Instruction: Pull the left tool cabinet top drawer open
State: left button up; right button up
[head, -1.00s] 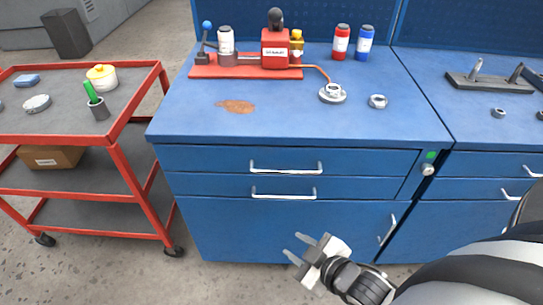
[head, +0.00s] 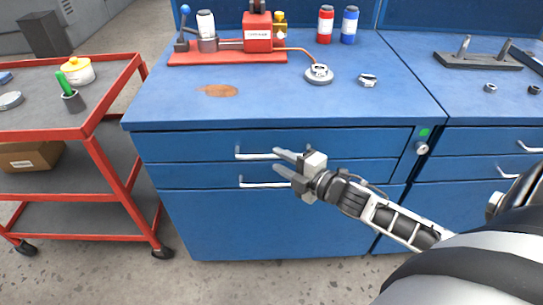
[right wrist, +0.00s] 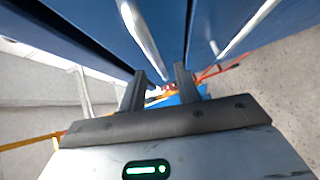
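The left tool cabinet (head: 220,225) is blue. Its top drawer (head: 185,146) looks shut, flush with the front. The top drawer's pale bar handle (head: 255,156) is partly hidden behind my right gripper (head: 279,162). That gripper is open and empty, fingers pointing left in front of the drawers, at the handle's level. In the right wrist view, a pale handle bar (right wrist: 143,35) runs toward the gap between the open fingers (right wrist: 160,82); I cannot tell whether they touch it. My left gripper is not in view.
A second drawer handle (head: 262,184) lies just below. A green light and a round lock (head: 421,148) sit right of the top drawer. A red cart (head: 90,133) stands at left, and another blue cabinet (head: 480,160) adjoins at right.

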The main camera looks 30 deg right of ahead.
aim_at(271, 156)
jog(key=shift+x, duration=1.95)
jog(key=shift+s, duration=0.1)
grip_shut()
jog(key=shift+a, duration=0.15)
